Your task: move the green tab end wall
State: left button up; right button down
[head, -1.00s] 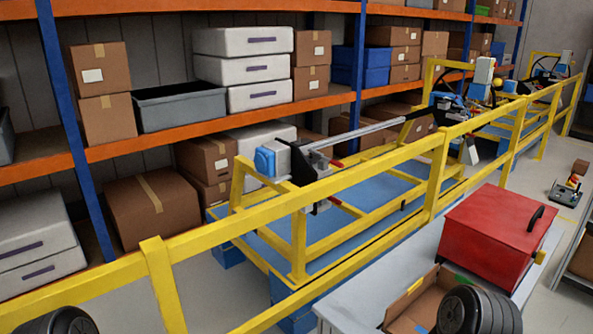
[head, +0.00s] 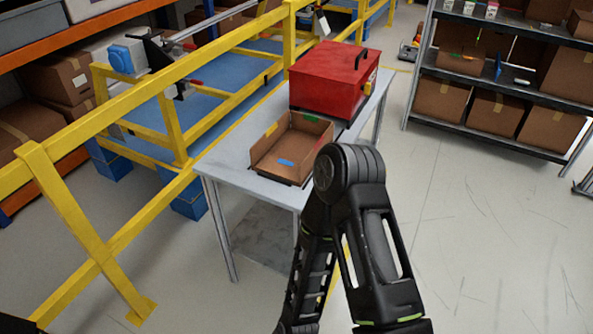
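An open brown cardboard tray (head: 262,160) sits on the near part of the grey table. A small green tab (head: 311,118) shows at its far wall. A yellow tab (head: 271,129) is on its left wall and a blue patch (head: 286,163) is low at the near side. Neither of my grippers is in view.
A red case (head: 330,80) with a black handle stands behind the tray on the grey table (head: 222,155). A yellow railing (head: 120,120) runs along the left. A dark shelf rack (head: 500,95) with cardboard boxes stands at the back right. The floor at right is clear.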

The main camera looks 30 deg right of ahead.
aim_at(313, 124)
jog(key=u, duration=1.65)
jog(key=k+l, duration=0.15)
jog(key=l, duration=0.4)
jog(key=k+l, duration=0.2)
jog(key=l, duration=0.4)
jog(key=k+l, duration=0.15)
jog(key=l, duration=0.4)
jog(key=k+l, duration=0.2)
jog(key=l, duration=0.35)
jog(key=k+l, duration=0.15)
jog(key=l, duration=0.45)
jog(key=k+l, duration=0.2)
jog(key=l, duration=0.35)
jog(key=k+l, duration=0.15)
jog(key=l, duration=0.4)
jog(key=k+l, duration=0.2)
jog(key=l, duration=0.35)
